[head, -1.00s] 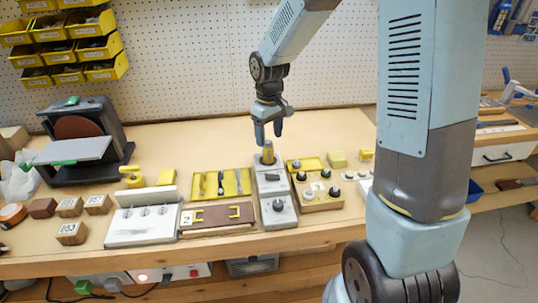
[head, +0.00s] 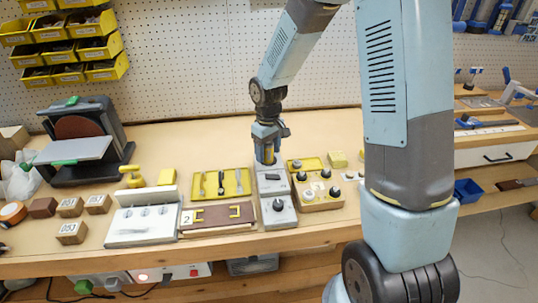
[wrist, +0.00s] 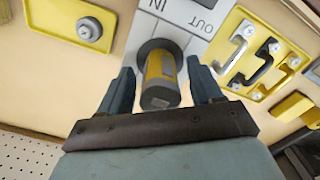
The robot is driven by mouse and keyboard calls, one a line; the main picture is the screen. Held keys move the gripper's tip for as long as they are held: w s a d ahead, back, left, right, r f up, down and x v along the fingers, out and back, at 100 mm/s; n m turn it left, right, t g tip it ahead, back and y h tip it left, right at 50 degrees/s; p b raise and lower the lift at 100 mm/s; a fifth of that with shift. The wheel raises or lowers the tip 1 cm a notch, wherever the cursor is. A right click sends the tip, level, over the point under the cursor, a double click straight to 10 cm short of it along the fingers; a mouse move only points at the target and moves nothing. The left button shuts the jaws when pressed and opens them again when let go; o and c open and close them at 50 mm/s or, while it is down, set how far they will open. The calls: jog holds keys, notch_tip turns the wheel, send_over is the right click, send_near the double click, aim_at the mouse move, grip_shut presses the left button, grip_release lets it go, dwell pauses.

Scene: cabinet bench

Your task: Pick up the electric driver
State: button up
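The electric driver is a yellow and grey cylinder (wrist: 160,72) standing in a dark round socket of a light grey station (head: 268,186) marked IN and OUT. In the wrist view it stands between the two blue-grey fingers of my gripper (wrist: 163,88). The gripper is open, with a small gap to the driver on each side. In the head view my gripper (head: 267,153) is down over the back of the station, and the fingers hide most of the driver.
A yellow tray with handles (head: 222,184) is close on the left of the station. A block with several knobs (head: 318,190) is close on its right. A grey sander (head: 84,143) stands at the far left. The bench behind the station is clear up to the pegboard.

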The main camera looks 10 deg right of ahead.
grip_shut()
dwell(0.4)
notch_tip(320, 180, up, 10)
jog(key=shift+r, duration=0.1)
dwell(0.6)
